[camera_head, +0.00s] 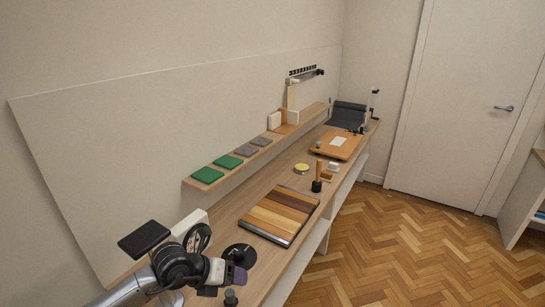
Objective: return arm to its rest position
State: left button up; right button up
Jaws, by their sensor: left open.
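My left arm comes in from the bottom left corner. My left gripper (236,275) is at the near end of the bench, low in the picture, with a purple and dark tip. It is open, and I see nothing held between its fingers. The gap between the fingers is hard to make out at this angle. My right arm and gripper are not in view.
The long wooden bench (262,184) runs away along the wall. A striped wooden board (280,214) lies beyond the gripper. A black round disc (240,255) is close to it. Green squares (207,175) lie on the raised shelf. Parquet floor (400,250) is clear at right.

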pick_arm(q)
jog(key=d+r+t+h, duration=0.3)
jog(key=r+h, duration=0.1)
jog(key=r, duration=0.4)
jog(key=d+r+t+h, duration=0.25)
jog(key=r+h, duration=0.25)
jog(key=r, duration=0.3)
jog(key=s+a+r+n+t+y, duration=0.1)
jog(key=a+r+n+t+y, duration=0.35)
jog(key=r+n+t, duration=0.4)
jog(key=s+a+r+n+t+y, duration=0.1)
jog(key=a+r+n+t+y, duration=0.3)
jog(key=r+n+t+y, duration=0.45)
jog(key=s+a+f+n+g+y, duration=0.3)
jog(key=f+n+g, duration=0.3)
jog(key=f+n, duration=0.25)
jog(key=s+a+f+n+g+y, duration=0.25)
jog(key=f+n+g, duration=0.4)
jog(key=f, duration=0.35)
jog(key=s+a+f+n+g+h, duration=0.3)
jog(key=s+f+g, duration=0.7)
jog(key=s+f, duration=2.2)
notch_tip(320, 180, up, 37)
jog(key=p, duration=3.9)
jog(key=shift+d+f+n+g+y, duration=0.15)
jog(key=shift+d+n+g+y, duration=0.15)
jog(key=shift+n+y, duration=0.15)
